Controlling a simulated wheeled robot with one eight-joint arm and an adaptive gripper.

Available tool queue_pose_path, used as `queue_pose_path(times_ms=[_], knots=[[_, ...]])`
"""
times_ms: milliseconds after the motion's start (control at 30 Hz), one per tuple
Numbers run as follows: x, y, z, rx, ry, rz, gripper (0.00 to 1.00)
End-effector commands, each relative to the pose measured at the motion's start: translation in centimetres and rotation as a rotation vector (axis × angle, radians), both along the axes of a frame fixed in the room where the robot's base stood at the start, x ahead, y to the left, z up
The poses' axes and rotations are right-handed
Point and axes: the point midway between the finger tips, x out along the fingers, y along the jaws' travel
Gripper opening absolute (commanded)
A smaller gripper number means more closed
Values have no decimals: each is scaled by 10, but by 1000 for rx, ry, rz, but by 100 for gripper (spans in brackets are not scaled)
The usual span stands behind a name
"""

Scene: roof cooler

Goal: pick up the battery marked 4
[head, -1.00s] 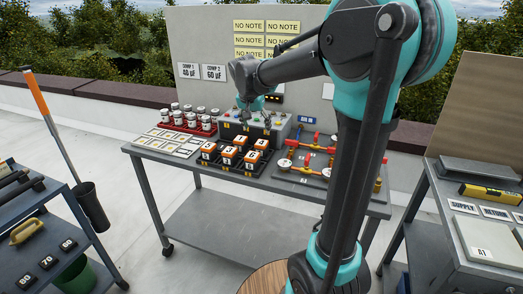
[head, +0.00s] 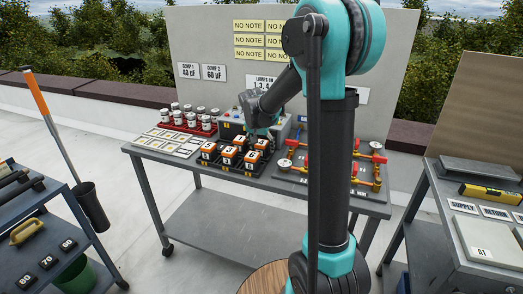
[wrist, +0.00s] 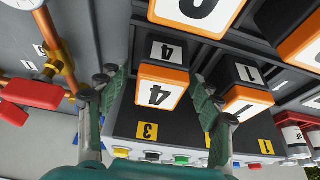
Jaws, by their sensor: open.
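The battery marked 4 (wrist: 161,88) is a black block with an orange-edged white top. It stands in the black tray and looks upside down in the wrist view. In the head view it appears to be the back right battery (head: 262,144) of the group. My gripper (wrist: 157,82) is open, with one green finger on each side of battery 4 in the wrist view. No clear contact shows. The battery marked 1 (wrist: 244,98) stands close beside the right-hand finger. In the head view my gripper (head: 266,131) is small and partly merges with the things behind it.
A grey box with coloured terminals (head: 231,126) stands behind the batteries. Red and yellow pipework (head: 362,170) is on the right of the table. White jars in a red rack (head: 190,120) and label cards (head: 165,143) are on the left.

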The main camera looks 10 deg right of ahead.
Motion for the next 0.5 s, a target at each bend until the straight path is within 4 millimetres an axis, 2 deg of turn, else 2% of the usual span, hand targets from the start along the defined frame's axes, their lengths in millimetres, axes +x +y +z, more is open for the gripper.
queue_pose_path(times_ms=[233,500], knots=[[0,0,-1,0,0,0,64],[0,0,-1,0,0,0,31]])
